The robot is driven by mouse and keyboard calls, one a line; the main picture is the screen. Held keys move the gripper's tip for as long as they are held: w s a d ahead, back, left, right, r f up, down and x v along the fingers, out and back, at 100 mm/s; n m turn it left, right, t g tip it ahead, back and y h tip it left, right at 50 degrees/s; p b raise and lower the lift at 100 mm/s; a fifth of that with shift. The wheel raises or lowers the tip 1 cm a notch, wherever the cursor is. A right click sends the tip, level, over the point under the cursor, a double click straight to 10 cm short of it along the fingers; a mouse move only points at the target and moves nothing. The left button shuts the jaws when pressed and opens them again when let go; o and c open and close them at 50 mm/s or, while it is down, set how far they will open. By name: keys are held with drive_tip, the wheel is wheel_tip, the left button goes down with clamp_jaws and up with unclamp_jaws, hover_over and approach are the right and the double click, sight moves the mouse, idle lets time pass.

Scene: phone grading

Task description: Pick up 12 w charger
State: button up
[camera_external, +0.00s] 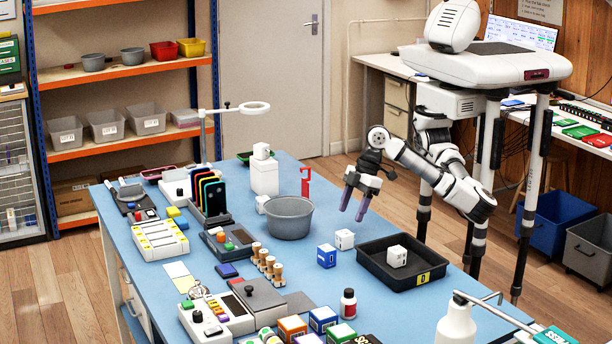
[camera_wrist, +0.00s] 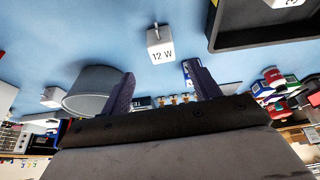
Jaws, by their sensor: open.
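The 12 W charger (camera_wrist: 160,46) is a small white cube with prongs, its "12 W" label readable in the wrist view. In the external view the white cube (camera_external: 344,239) stands on the blue table between the grey bowl and the black tray, beside a blue box (camera_external: 326,256).
The grey bowl (camera_external: 288,220) stands left of the gripper. The black tray (camera_external: 373,279) at right holds another white cube (camera_external: 397,256). A bottle (camera_external: 348,304), stamps (camera_external: 267,262) and colored boxes crowd the near side.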

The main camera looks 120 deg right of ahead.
sight(345, 232)
drive_tip(key=x, duration=0.2)
drive_tip(key=shift+w+f, duration=0.2)
drive_tip(key=shift+f, duration=0.15)
drive_tip(key=shift+p+x, duration=0.35)
drive_tip(key=shift+x, duration=2.3)
drive_tip(key=shift+s+a, duration=0.15)
drive_tip(key=shift+a, duration=0.05)
drive_tip(key=c, duration=1.1)
